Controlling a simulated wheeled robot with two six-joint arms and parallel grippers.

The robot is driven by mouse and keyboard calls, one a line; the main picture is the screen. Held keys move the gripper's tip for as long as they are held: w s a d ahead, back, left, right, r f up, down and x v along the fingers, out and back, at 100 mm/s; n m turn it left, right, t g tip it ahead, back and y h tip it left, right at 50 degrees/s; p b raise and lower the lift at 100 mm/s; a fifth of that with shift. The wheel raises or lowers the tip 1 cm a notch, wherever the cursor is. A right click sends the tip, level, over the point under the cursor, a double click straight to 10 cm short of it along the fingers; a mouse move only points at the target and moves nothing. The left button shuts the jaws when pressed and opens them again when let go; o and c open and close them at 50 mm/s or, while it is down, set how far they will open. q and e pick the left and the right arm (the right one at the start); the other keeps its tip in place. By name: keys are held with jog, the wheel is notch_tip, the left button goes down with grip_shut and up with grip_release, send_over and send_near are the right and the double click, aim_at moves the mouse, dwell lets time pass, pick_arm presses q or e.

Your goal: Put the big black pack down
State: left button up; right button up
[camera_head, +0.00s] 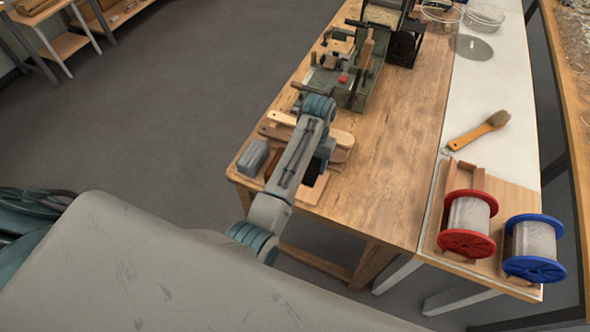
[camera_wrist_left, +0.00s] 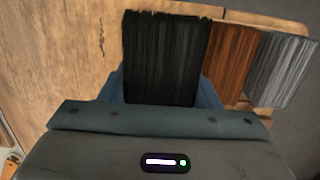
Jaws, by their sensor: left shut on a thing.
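The big black pack (camera_wrist_left: 165,55) is a block of dark bristles in the left wrist view, upright in the picture. My left gripper (camera_wrist_left: 163,92) is shut on it, with its blue-grey fingers partly hidden behind the pack. In the head view the left gripper (camera_head: 321,158) is over the near left end of the wooden table, partly behind my arm. My right gripper is not in view.
A brown bristle pack (camera_wrist_left: 233,60) and a grey pack (camera_wrist_left: 283,70) stand beside the black one. Wooden brush blanks (camera_head: 340,137) and a green fixture (camera_head: 350,85) lie beyond. The wooden table's (camera_head: 390,190) right part is clear. Red (camera_head: 468,222) and blue (camera_head: 535,246) spools stand right.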

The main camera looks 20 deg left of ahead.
pick_arm(q)
notch_tip(320, 180, down, 4)
jog(key=shift+s+f+p, duration=0.1)
jog(key=shift+f+p, duration=0.15)
jog(key=shift+p, duration=0.3)
notch_tip(320, 180, down, 3)
jog(key=shift+f+p, duration=0.15)
jog(key=shift+p, duration=0.2)
jog(key=shift+f, duration=0.2)
jog(key=shift+f, duration=0.15)
jog(key=o, duration=1.2)
